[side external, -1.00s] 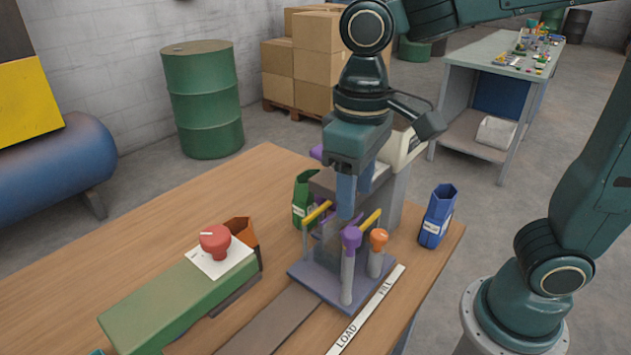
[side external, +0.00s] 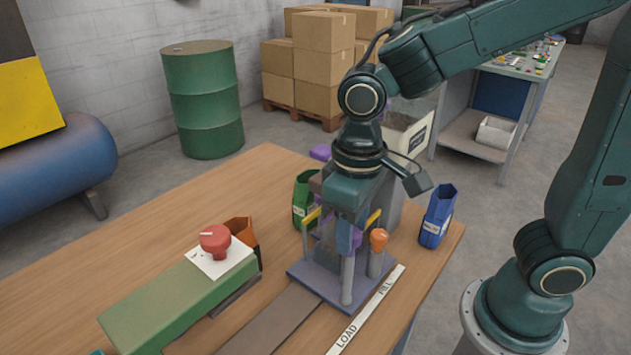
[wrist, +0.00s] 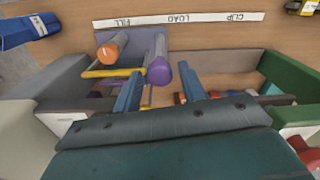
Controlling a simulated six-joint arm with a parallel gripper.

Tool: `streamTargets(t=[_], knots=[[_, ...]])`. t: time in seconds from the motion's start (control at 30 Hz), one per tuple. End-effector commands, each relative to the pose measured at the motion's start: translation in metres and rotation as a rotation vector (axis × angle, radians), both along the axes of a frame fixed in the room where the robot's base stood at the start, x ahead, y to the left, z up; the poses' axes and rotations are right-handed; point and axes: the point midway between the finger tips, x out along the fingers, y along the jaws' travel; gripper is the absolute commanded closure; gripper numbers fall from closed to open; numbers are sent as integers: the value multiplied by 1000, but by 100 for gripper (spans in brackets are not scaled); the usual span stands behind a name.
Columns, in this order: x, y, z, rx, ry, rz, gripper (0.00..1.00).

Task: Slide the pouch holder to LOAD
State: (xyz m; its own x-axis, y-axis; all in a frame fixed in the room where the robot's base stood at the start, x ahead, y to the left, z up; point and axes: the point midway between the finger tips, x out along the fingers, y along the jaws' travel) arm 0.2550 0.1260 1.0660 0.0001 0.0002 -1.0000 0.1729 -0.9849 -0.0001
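The pouch holder is a purple plate (side external: 312,280) with grey posts and yellow rods, standing beside the FILL end of the white label strip (side external: 362,313). It carries a purple knob (wrist: 158,71) and an orange knob (side external: 379,237). The wrist view shows the plate (wrist: 138,42) beside FILL, with LOAD and CLIP further right on the strip. My gripper (side external: 347,240) is low over the holder. In the wrist view its blue fingers are apart, one on each side of the purple knob, with gaps visible. In the side view the fingers partly hide this knob.
A dark track (side external: 270,322) runs from the plate toward LOAD. A green box (side external: 180,300) with a red knob (side external: 214,241) and an orange pouch (side external: 242,231) stand left. Green (side external: 303,199) and blue (side external: 438,216) pouches stand around the filler. The track toward LOAD looks clear.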

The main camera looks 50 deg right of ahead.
Motion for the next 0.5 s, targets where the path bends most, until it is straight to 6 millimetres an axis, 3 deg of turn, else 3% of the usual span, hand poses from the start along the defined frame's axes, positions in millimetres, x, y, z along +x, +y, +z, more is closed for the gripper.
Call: streamTargets(t=[0.03, 0.2, 0.5], knots=[[0, 0, 0, 0, 0, 0, 69], [0, 0, 0, 0, 0, 0, 100], [1, 7, 0, 0, 0, 3, 100]])
